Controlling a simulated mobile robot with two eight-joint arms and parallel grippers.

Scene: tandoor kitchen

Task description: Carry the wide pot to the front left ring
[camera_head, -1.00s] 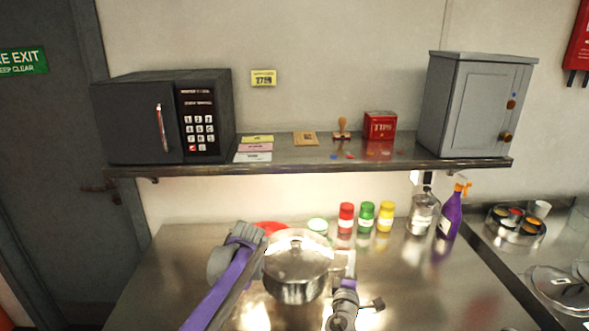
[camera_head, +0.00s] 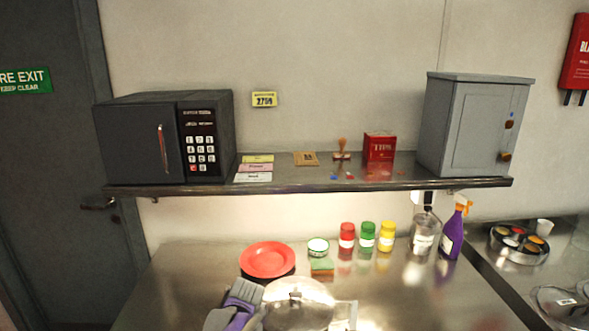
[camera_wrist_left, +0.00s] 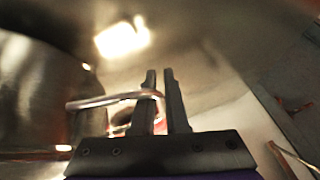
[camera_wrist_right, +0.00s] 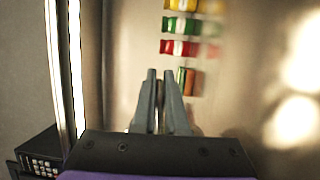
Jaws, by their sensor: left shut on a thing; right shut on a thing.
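The wide pot (camera_head: 300,302), shiny steel with a lid on, is at the bottom of the head view, and its lower part is cut off by the frame edge. My left gripper (camera_head: 242,296) is at its left side. In the left wrist view its fingers (camera_wrist_left: 160,90) are shut on the pot's wire handle (camera_wrist_left: 105,100), beside the steel wall. My right gripper (camera_head: 344,313) is at the pot's right side. In the right wrist view its fingers (camera_wrist_right: 160,90) are close together, and the handle between them is hardly visible. The front left ring is not in view.
Red plates (camera_head: 268,260), a green sponge (camera_head: 321,267) and a small tub (camera_head: 318,246) lie behind the pot. Red, green and yellow jars (camera_head: 367,236), a clear container (camera_head: 424,233) and a purple spray bottle (camera_head: 453,230) stand further back. A shelf (camera_head: 310,181) overhangs the counter.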

